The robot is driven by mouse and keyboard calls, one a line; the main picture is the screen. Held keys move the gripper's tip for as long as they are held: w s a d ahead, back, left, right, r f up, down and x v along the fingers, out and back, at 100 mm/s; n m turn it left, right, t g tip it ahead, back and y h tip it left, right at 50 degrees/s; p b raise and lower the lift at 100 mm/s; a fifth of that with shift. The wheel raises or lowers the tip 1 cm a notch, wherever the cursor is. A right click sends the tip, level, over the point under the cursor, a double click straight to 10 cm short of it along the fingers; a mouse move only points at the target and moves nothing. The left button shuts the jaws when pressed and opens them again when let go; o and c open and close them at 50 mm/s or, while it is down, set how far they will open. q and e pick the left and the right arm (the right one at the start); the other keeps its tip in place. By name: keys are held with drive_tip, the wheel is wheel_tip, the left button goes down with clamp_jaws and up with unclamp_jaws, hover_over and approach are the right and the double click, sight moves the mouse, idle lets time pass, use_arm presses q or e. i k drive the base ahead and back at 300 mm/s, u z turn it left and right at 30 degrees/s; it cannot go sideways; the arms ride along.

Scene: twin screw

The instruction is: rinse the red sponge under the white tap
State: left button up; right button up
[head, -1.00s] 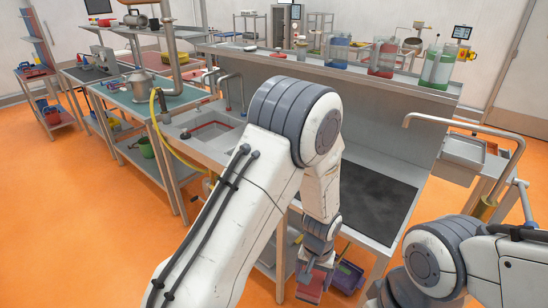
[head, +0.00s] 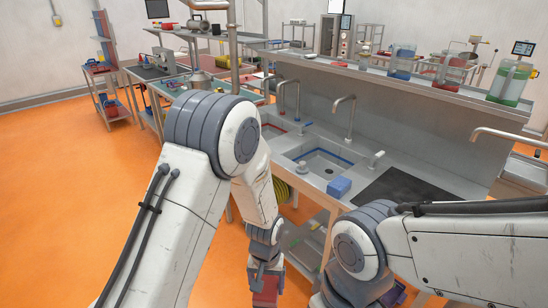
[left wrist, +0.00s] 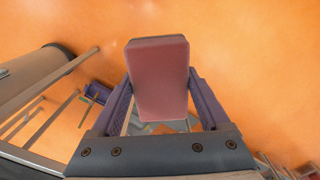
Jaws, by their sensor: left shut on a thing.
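The red sponge (head: 266,290) is held low in front of the counter, over the floor, near the bottom of the head view. My left gripper (head: 264,281) is shut on it. In the left wrist view the sponge (left wrist: 158,78) sits between the two fingers. A curved tap (head: 345,115) stands behind a blue-rimmed sink (head: 318,151). Another tap (head: 283,95) stands at a red-rimmed sink on the left. Both look grey, and I cannot tell which tap is the white one.
A blue block (head: 339,187) lies on the counter in front of the blue-rimmed sink. A dark mat (head: 410,190) lies right of it. A shelf with colored containers runs behind. A pale fixture (head: 375,159) stands right of the sink. Orange floor (head: 50,220) is open at left.

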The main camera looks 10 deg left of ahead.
sight(373, 159)
drive_tip(key=u, duration=0.8)
drive_tip(key=i, duration=0.95)
drive_tip(key=z, duration=1.85)
